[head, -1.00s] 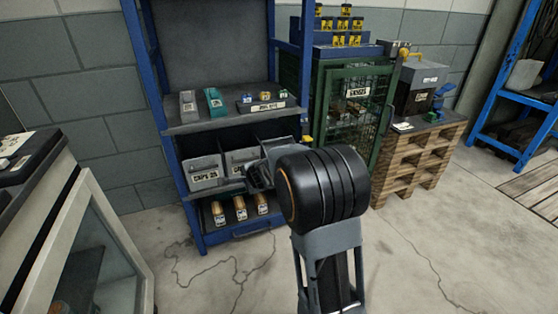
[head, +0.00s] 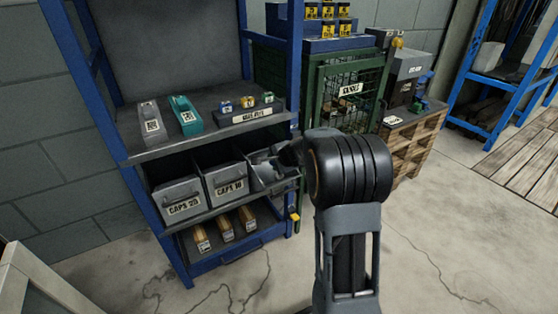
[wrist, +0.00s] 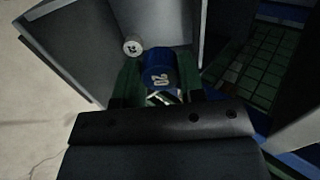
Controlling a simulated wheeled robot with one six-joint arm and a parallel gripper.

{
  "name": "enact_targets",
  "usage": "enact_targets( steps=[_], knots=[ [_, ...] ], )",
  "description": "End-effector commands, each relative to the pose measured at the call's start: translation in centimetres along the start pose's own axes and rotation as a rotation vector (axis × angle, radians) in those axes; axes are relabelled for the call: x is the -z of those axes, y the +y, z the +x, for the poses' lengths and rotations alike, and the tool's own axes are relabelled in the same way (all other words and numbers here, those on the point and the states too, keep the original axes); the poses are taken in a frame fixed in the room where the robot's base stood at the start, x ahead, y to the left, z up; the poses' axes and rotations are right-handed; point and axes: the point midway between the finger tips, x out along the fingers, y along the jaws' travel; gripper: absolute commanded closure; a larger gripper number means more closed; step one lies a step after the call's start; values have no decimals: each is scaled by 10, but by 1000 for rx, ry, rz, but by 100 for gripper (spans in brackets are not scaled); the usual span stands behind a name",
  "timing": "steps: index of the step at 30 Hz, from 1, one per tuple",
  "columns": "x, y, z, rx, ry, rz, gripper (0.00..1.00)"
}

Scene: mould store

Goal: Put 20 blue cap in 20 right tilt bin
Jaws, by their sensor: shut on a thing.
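A blue cap (wrist: 162,70) with a pale "20" marking sits between the fingers of my gripper (wrist: 160,88) in the wrist view; the gripper is shut on it. A small whitish round piece with a dark mark (wrist: 132,46) lies beside the cap, inside a grey-walled bin (wrist: 75,50). In the head view, three grey tilt bins stand in a row: "CAPS 20" (head: 180,202) at left, "CAPS 10" (head: 227,185) in the middle, and a right one (head: 264,180). My wrist partly covers the right bin, and its label cannot be read.
The blue rack's upper shelf (head: 170,145) lies above the bins and holds grey and teal blocks and a small-parts holder. Several wooden-coloured pieces (head: 226,230) lie on the lower shelf. A green mesh cabinet (head: 345,95) stands right of the rack. Concrete floor (head: 440,240) is clear.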

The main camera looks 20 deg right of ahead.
Motion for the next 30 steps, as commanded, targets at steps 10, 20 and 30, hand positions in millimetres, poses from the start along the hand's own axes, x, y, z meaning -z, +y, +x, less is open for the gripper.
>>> enact_targets(
  steps=[10,20,30],
  knots=[
    [8,2,12,0,12,10,86],
    [6,2,30,-1,10,9,86],
    [6,2,48,-1,9,8,86]
  ],
)
